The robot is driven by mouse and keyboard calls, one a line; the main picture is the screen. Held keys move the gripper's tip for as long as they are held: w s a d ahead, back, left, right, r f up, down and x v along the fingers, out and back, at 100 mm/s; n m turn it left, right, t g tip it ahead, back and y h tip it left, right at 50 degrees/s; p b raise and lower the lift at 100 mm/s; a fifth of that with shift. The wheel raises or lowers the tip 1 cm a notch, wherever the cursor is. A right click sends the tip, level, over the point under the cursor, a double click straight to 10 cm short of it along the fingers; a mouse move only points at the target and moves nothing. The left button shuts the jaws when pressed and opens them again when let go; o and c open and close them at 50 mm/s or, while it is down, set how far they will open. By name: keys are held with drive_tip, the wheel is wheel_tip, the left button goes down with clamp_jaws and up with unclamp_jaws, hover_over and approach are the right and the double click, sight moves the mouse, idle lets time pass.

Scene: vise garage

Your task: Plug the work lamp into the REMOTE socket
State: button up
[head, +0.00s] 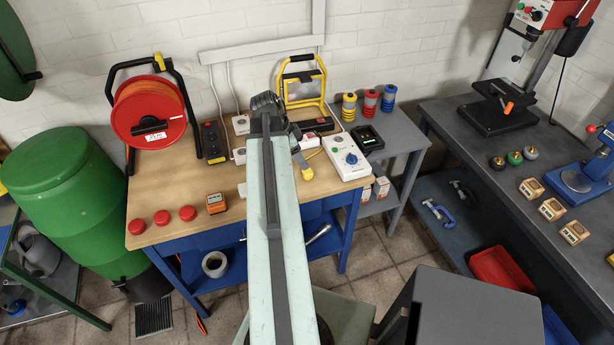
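The work lamp (303,86), with a yellow frame and black top handle, stands at the back of the wooden bench. A yellow plug-like piece (307,174) lies at mid-bench, and a yellow cord (314,153) shows behind it. My gripper (297,146) is over the bench at the end of my arm, just behind the yellow piece in the picture. My arm hides part of it, so its fingers and any contact are unclear. Small white boxes (241,124) and (239,156) stand left of my arm. I cannot read a REMOTE label on any socket.
A white control box with a blue knob (347,157) lies to the right.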

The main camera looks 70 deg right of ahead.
sight(307, 171)
drive_tip(key=shift+b+x, duration=0.75)
drive_tip(key=shift+x, duration=0.35)
drive_tip(key=b+x, duration=0.5)
drive_tip(key=shift+w+a+f, duration=0.1)
drive_tip(key=shift+a+f, duration=0.15)
drive_tip(key=shift+f, duration=0.15)
drive_tip(key=shift+r, duration=0.15)
clamp_jaws()
